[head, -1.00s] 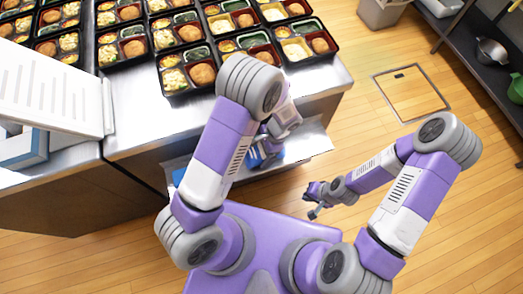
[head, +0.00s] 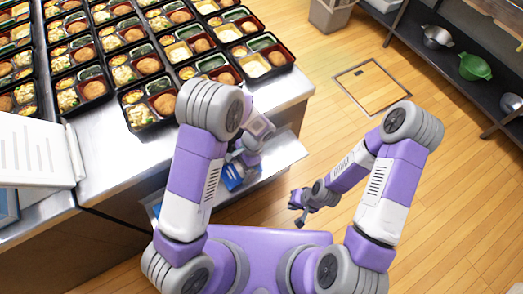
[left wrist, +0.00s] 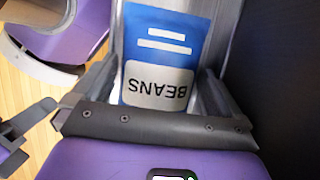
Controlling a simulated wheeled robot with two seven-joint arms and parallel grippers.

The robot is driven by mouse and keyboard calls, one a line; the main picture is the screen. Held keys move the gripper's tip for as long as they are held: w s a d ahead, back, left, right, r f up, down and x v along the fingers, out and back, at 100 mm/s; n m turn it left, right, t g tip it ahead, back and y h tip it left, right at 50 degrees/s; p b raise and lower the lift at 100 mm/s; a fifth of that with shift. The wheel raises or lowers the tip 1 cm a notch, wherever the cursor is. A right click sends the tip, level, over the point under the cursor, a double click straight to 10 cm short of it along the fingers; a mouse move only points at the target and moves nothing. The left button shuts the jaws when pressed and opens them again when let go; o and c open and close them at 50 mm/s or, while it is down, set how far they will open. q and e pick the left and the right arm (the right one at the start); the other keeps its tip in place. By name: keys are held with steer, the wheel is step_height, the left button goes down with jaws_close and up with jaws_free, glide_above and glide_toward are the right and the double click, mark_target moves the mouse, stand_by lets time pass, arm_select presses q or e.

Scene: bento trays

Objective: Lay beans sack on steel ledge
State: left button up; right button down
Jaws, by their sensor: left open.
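The beans sack (left wrist: 157,50) is blue with a white label reading BEANS, upside down in the left wrist view. It lies between the two fingers of my left gripper (left wrist: 158,95), which is open around it. In the head view the sack (head: 236,176) shows as a blue patch under my left gripper (head: 240,165), partly hidden by it. The steel ledge (head: 283,158) juts from the counter's side below the top, and the sack is over it. Whether the sack touches the ledge all along is hidden. My right gripper (head: 298,207) hangs over the floor, apart from the sack.
The steel counter (head: 105,150) above the ledge holds several filled bento trays (head: 150,105). A white panel (head: 38,150) stands at left. A dark shelf (head: 455,60) with bowls is at right.

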arm_select(q)
steer(key=d+r, duration=0.1)
steer(key=w+d+r, duration=0.1)
steer(key=r, duration=0.1)
steer(key=shift+w+p, duration=0.2)
steer(key=shift+p, duration=0.2)
steer(key=w+d, duration=0.2)
steer(key=d, duration=0.1)
steer(key=w+d, duration=0.2)
steer(key=d, duration=0.1)
steer(key=w+d+p, duration=0.1)
steer(key=w+d, duration=0.1)
steer(key=d, duration=0.1)
steer(key=shift+f, duration=0.2)
arm_select(e)
step_height(320, 180, up, 2)
steer(key=shift+r, duration=0.1)
arm_select(q)
steer(key=shift+a, duration=0.1)
